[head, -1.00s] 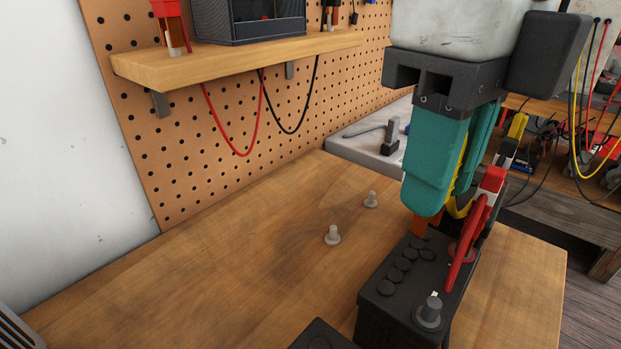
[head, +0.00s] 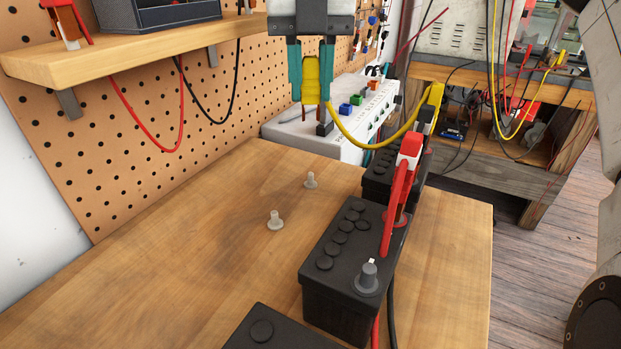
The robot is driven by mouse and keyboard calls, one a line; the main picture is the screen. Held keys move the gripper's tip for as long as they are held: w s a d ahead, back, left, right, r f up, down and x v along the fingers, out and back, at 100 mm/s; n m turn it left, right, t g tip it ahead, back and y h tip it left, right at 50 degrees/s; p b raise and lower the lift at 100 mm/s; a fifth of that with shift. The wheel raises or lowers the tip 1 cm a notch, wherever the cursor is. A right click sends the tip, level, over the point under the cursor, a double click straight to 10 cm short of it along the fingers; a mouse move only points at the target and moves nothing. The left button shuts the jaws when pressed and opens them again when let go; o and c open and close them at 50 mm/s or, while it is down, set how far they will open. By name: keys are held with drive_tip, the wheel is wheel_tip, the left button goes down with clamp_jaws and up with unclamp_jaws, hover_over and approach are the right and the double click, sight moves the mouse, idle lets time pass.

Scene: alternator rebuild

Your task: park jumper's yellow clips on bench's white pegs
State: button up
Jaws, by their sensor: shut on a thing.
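My gripper (head: 311,88), with teal fingers, points down and is shut on a yellow clip (head: 312,72). The clip's copper-coloured jaws hang below the fingers, in the air. The yellow jumper cable (head: 372,142) sags from it to the right, to the other yellow clip (head: 434,97) at the far battery (head: 378,172). What that clip grips is partly hidden. Two whitish pegs stand upright and bare on the wooden bench (head: 170,265): a nearer one (head: 275,221) and a farther one (head: 310,181). The held clip appears above and beyond the farther peg.
A black battery (head: 325,290) with a red clip (head: 400,185) stands right of the pegs. Another black battery (head: 262,330) is at the front edge of view. A shelf (head: 130,50) juts from the pegboard at left. The bench left of the pegs is clear.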

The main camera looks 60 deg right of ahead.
drive_tip(key=b, duration=0.4)
hover_over(311, 173)
wheel_tip(311, 173, down, 8)
drive_tip(key=shift+f+b, duration=0.15)
drive_tip(key=shift+b, duration=0.15)
drive_tip(key=shift+f+b, duration=0.7)
drive_tip(key=shift+f, duration=0.35)
drive_tip(key=o, duration=0.8)
drive_tip(key=shift+o, duration=0.2)
drive_tip(key=shift+r, duration=0.1)
wheel_tip(311, 173, up, 8)
drive_tip(key=p, duration=0.6)
drive_tip(key=shift+r+p, duration=0.2)
drive_tip(key=shift+p, duration=0.1)
